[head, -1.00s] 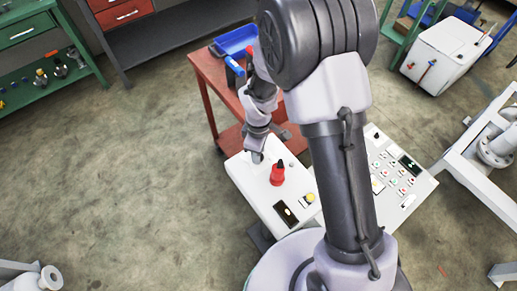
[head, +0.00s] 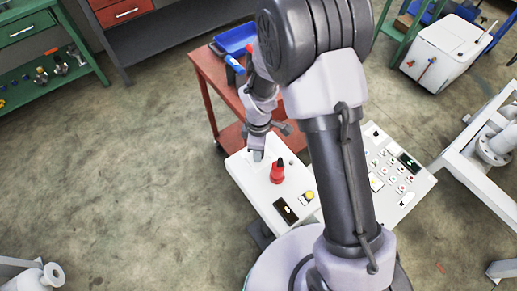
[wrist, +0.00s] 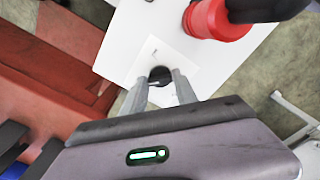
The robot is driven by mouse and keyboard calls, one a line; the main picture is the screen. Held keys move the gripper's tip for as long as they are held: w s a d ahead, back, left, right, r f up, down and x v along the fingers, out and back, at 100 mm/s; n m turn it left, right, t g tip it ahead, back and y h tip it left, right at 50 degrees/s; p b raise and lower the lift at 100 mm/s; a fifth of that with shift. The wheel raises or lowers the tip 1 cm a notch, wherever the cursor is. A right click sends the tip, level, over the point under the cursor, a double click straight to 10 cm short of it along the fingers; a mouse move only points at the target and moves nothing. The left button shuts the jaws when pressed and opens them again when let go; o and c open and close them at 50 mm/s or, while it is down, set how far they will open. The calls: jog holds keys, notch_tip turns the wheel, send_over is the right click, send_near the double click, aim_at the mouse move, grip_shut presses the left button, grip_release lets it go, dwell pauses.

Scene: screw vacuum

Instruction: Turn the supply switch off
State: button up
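A small round black knob (wrist: 160,75), which looks like the supply switch, sits on a pale square plate on the white control box (wrist: 130,35). My gripper (wrist: 160,80) has its two grey fingers on either side of the knob, with their tips close to it. The fingers look open, and I cannot tell whether they touch the knob. In the head view, my gripper (head: 257,155) is low over the far left end of the white box (head: 262,200). The knob is hidden there.
A red part with a dark top (head: 277,173) stands on the box close to my gripper; it also shows in the wrist view (wrist: 215,20). A yellow button (head: 309,196) is nearer me. A red table (head: 208,75) with a blue bin (head: 236,40) stands behind.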

jog(key=o, duration=0.3)
notch_tip(320, 180, up, 18)
jog(key=p, duration=0.5)
jog(key=shift+f+p, duration=0.25)
jog(key=shift+p, duration=0.1)
